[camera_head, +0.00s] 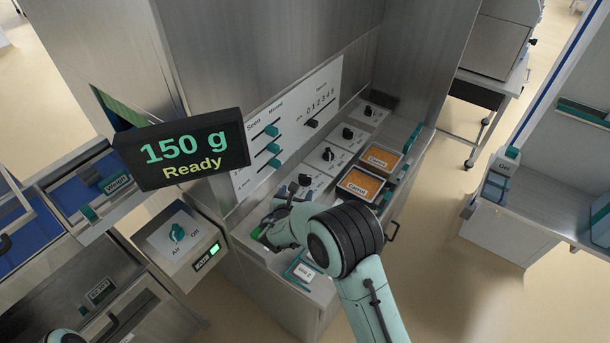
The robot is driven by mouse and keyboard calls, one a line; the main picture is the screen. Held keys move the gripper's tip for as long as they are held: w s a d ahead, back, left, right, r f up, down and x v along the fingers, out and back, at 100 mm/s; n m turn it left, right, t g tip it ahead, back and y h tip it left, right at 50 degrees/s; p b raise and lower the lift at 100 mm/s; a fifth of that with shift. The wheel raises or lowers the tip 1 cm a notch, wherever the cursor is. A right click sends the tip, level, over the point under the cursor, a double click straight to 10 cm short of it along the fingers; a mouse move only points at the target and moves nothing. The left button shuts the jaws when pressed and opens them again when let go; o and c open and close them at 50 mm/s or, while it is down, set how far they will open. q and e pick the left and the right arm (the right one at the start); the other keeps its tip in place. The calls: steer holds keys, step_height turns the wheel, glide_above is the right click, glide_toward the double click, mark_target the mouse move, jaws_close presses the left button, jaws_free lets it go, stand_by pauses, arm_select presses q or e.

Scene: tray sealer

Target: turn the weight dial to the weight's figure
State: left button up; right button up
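The display (183,150) reads "150 g" in teal and "Ready" in yellow. Several black knobs on pale plates run along the counter, including the far knob (369,111), a second knob (347,133), a third knob (328,154) and a near knob (305,180). Their markings are too small to read, so I cannot tell which is the weight dial. My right gripper (268,228) is low over the near end of this row, just left of the near knob. My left gripper is out of view.
A wall panel (300,115) carries teal sliders and a 0–5 scale. Two orange-filled trays, one labelled Carrot (361,183), sit right of the knobs. Open floor (460,250) lies right of the counter.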

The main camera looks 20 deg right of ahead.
mark_target(305, 177)
steer(key=p+x, duration=0.2)
steer(key=x, duration=0.9)
steer(key=shift+w+r+p, duration=0.1)
steer(key=shift+p, duration=0.2)
steer(key=shift+w+d+f, duration=0.2)
steer(key=shift+w+f, duration=0.1)
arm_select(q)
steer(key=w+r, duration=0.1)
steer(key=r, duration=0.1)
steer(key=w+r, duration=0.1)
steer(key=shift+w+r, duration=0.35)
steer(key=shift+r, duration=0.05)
arm_select(e)
steer(key=shift+s, duration=0.1)
